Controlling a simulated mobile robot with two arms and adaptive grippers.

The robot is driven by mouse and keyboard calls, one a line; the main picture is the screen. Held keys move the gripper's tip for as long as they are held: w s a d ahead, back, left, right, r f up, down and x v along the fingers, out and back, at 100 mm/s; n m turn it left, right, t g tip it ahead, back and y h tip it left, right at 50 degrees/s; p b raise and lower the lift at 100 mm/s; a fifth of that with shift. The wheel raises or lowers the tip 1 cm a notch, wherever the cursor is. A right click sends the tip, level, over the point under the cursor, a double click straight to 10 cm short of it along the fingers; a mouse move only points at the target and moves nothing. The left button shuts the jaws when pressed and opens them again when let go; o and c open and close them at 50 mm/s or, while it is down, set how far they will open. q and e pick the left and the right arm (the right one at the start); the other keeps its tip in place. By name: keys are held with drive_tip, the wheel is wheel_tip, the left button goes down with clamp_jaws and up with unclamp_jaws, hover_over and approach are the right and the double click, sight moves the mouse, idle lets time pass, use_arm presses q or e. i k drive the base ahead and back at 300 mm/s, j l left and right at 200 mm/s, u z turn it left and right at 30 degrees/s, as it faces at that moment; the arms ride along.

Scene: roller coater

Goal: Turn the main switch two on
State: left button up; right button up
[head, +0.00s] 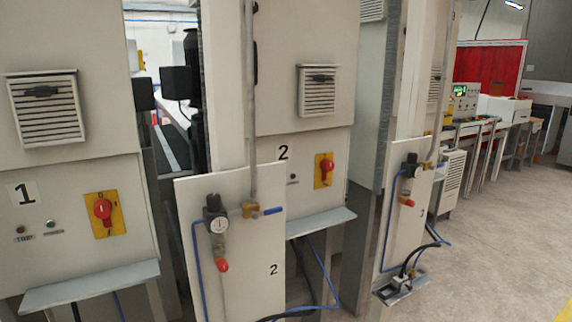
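The main switch two (325,170) is a red rotary knob on a yellow plate, on the beige cabinet panel marked 2 in the middle of the head view. Its knob looks roughly upright, but its exact setting is too small to read. A similar red switch (103,210) on a yellow plate is on the cabinet marked 1 at the left. Neither of my grippers shows in the head view, and nothing touches either switch.
A sloped grey ledge (320,222) juts out below the switch. Open floor (475,265) lies at the right.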

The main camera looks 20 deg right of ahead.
sight(327, 166)
drive_tip(key=i+l+u, duration=0.2)
drive_tip(key=l+u, duration=0.2)
drive_tip(key=l, duration=0.7)
drive_tip(key=l+u, duration=0.4)
drive_tip(key=l, duration=0.7)
